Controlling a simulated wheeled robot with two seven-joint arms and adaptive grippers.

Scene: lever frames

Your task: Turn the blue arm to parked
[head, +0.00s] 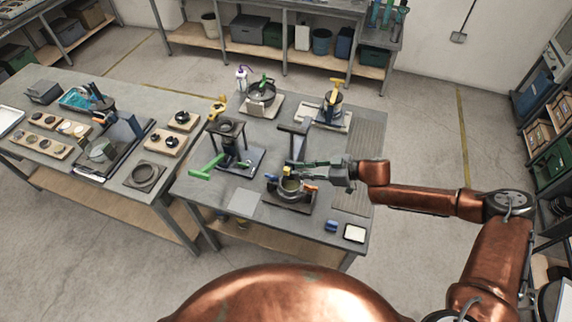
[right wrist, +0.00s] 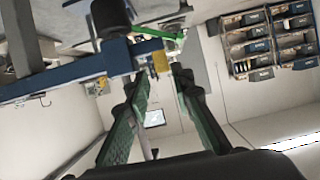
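A blue arm (right wrist: 75,78) crosses the left of the right wrist view, with a yellow block (right wrist: 160,62) at its end. In the head view, a yellow piece (head: 287,171) shows near a dark upright post with a flat top (head: 296,128), above a round pot-like part (head: 291,188) with an orange handle (head: 310,188). My right gripper (head: 298,166) reaches in from the right over this frame. In the right wrist view its two green-padded fingers (right wrist: 160,78) are apart, with the yellow block just beyond their tips. I cannot tell whether they touch it. My left gripper is not in view.
A frame with a green handle (head: 206,168) stands to the left. Frames with a round pan (head: 262,93) and a yellow lever (head: 333,97) stand at the back. A blue cylinder (head: 331,226) and a white-topped tray (head: 354,233) lie near the front right edge.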

